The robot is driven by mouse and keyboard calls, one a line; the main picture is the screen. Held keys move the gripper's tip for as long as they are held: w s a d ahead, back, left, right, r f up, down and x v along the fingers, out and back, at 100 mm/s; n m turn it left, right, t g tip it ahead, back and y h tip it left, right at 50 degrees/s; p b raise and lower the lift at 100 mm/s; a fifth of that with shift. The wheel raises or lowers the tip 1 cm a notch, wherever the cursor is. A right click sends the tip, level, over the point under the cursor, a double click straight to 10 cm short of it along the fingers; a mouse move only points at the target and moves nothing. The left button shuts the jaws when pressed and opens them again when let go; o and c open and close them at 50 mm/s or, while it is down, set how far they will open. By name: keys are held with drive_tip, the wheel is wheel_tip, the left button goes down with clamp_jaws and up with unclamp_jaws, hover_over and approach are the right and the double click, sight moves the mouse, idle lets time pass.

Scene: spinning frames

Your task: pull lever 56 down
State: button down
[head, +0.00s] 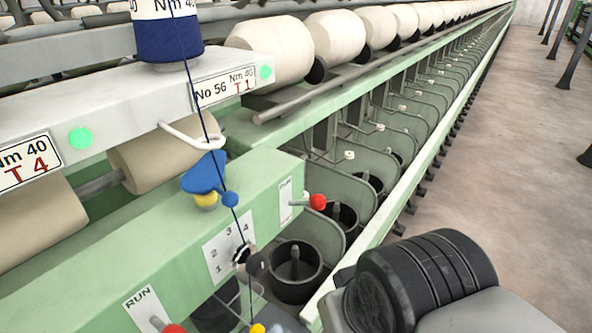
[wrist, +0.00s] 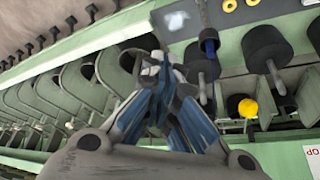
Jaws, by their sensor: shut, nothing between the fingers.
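A plate reading No 56 (head: 223,88) sits on the pale rail in the head view. Below it, a lever with a red knob (head: 317,202) sticks out to the right from a slotted white plate on the green housing (head: 262,180). A second red knob (head: 173,328) is cut off at the bottom edge, beside a RUN plate (head: 142,297). I cannot tell for sure which lever bears number 56. My gripper (wrist: 155,62) is shut and empty in the wrist view, its blue and grey fingers together. No red knob shows clearly there.
A thread runs down past a blue guide (head: 204,172) and a numbered dial plate (head: 228,247). Dark spindle pots (head: 295,271) stand below. A yellow ball (wrist: 248,108) shows right of my fingers. The aisle floor (head: 500,150) is clear at right.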

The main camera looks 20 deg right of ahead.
drive_tip(key=w+r+n+p, duration=0.1)
drive_tip(key=w+r+p, duration=0.1)
drive_tip(key=r+p, duration=1.15)
drive_tip(key=w+r+p, duration=0.2)
drive_tip(key=r+p, duration=1)
drive_tip(key=r, duration=0.2)
drive_tip(key=w+f+n+g, duration=0.2)
drive_tip(key=w+n, duration=0.5)
drive_tip(key=w, duration=0.4)
drive_tip(key=shift+a+f+n+g, duration=0.3)
drive_tip(key=shift+a+f+g, duration=0.15)
drive_tip(key=shift+g, duration=0.35)
drive_tip(key=shift+s, duration=0.1)
drive_tip(key=b, duration=0.1)
hover_over(295, 202)
drive_tip(key=f, duration=1)
drive_tip(key=shift+s, duration=0.25)
drive_tip(key=shift+r, duration=0.1)
drive_tip(key=shift+d+b, duration=0.1)
drive_tip(key=shift+b, duration=0.25)
